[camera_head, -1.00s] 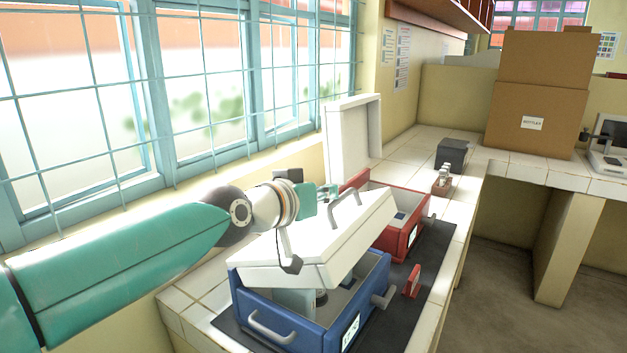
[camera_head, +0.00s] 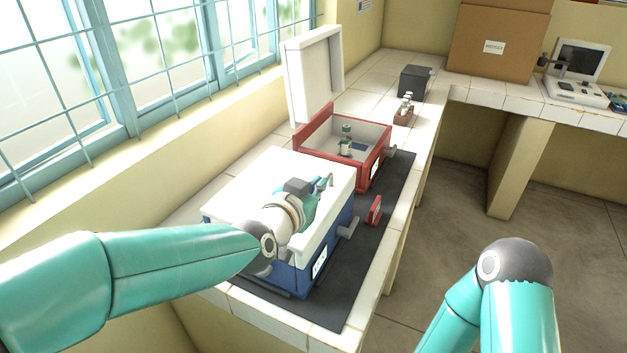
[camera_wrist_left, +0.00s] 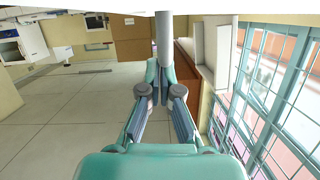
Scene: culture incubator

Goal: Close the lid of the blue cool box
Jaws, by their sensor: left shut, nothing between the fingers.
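The blue cool box (camera_head: 304,279) stands on the dark mat. Its white lid (camera_head: 260,175) lies down over the box top and looks level; my left arm hides part of the near edge, so I cannot tell whether it is fully seated. In the left wrist view the shut fingers (camera_wrist_left: 163,82) are close to a grey bar, with a white surface along the top edge. My right gripper is out of view.
A red cool box (camera_head: 376,165) stands open behind, with a bottle (camera_head: 346,142) inside and its white lid (camera_head: 308,85) upright. A small red piece (camera_head: 374,210) sits on the mat (camera_head: 385,205). A dark box (camera_head: 416,81) and a cardboard box (camera_head: 495,45) stand farther back.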

